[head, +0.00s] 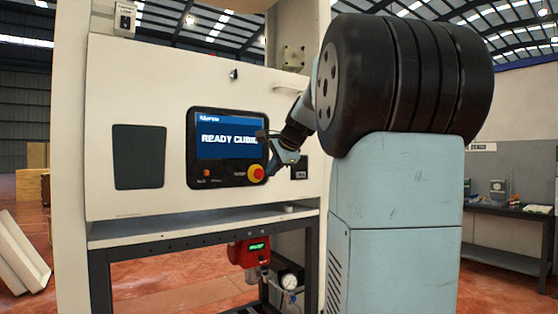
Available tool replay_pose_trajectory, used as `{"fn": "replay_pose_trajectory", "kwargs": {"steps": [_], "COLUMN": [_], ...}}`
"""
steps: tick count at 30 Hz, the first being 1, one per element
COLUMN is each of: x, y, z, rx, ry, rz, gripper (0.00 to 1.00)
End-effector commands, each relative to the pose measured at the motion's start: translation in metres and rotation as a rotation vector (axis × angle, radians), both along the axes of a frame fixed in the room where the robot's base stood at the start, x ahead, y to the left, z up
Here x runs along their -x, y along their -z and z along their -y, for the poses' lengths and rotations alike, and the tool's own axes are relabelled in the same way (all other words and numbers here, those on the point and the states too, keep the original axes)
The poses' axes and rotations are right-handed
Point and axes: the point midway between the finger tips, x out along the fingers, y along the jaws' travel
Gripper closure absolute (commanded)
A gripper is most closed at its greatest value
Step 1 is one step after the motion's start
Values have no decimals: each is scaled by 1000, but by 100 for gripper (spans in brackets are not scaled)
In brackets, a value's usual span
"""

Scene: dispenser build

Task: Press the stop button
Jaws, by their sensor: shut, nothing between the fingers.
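The red stop button (257,173) with its yellow collar sits at the lower right of the black control panel (196,182) on the front of the white dispenser cabinet. The panel's blue screen (222,140) reads "READY CUBE", its right end partly covered. My gripper (272,168) is shut and empty, just to the right of the red button. Its tip is very near the button in the picture; I cannot tell whether they touch. Part of my arm shows behind the large black ribbed cylinder.
A small orange button (206,173) sits at the panel's lower left. A dark square window (138,157) is left of the panel. A grey frame with a red device (250,252) and gauge (289,281) stands below. A workbench (505,225) is far right.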

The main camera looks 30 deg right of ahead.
Motion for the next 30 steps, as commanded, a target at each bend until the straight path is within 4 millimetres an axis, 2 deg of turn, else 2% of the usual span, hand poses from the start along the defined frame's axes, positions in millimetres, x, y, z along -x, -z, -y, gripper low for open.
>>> {"fn": "replay_pose_trajectory", "kwargs": {"steps": [2, 6, 10, 15, 26, 30], "x": [-11, -31, -42, -49, -50, -60], "y": [11, 9, 8, 8, 8, 8], "z": [-1, -2, -2, -3, -3, -4], "rx": [-1, 1, 1, 1, 1, 1], "ry": [-1, -2, -2, -2, -2, -4], "rz": [-3, -1, -1, -1, -1, -1], "gripper": [100, 100, 100, 100, 100, 100]}}
